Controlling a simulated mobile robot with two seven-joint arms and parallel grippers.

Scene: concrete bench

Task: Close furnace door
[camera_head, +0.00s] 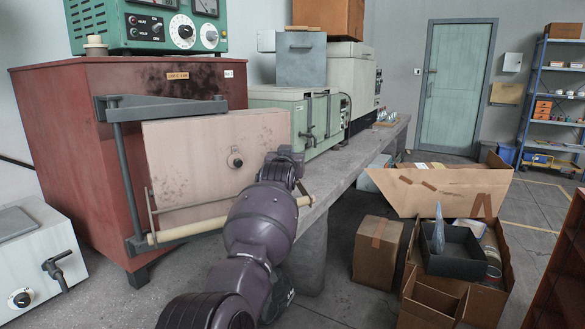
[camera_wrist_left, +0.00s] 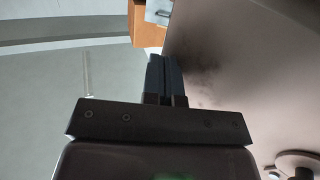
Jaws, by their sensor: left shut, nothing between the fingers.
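The red furnace (camera_head: 40,120) stands at left, with soot on its front. Its pale pinkish door (camera_head: 190,150) stands out from the front, ajar, on a dark grey hinge frame (camera_head: 124,170) at its left side. The door has a small round fitting (camera_head: 235,158) and a pale handle bar (camera_head: 190,230) low across it. My left arm crosses in front of the door's right part; the gripper (camera_head: 285,165) is near the door's right edge, its fingers not clear there. In the left wrist view the fingers (camera_wrist_left: 164,62) are shut and empty, beside a sooty surface (camera_wrist_left: 240,70). Contact cannot be told.
A green control box (camera_head: 150,25) sits on the furnace. A white unit (camera_head: 35,260) stands at lower left. The concrete bench (camera_head: 345,180) with green and grey machines runs behind the door. Cardboard boxes (camera_head: 375,250) stand on the floor at right.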

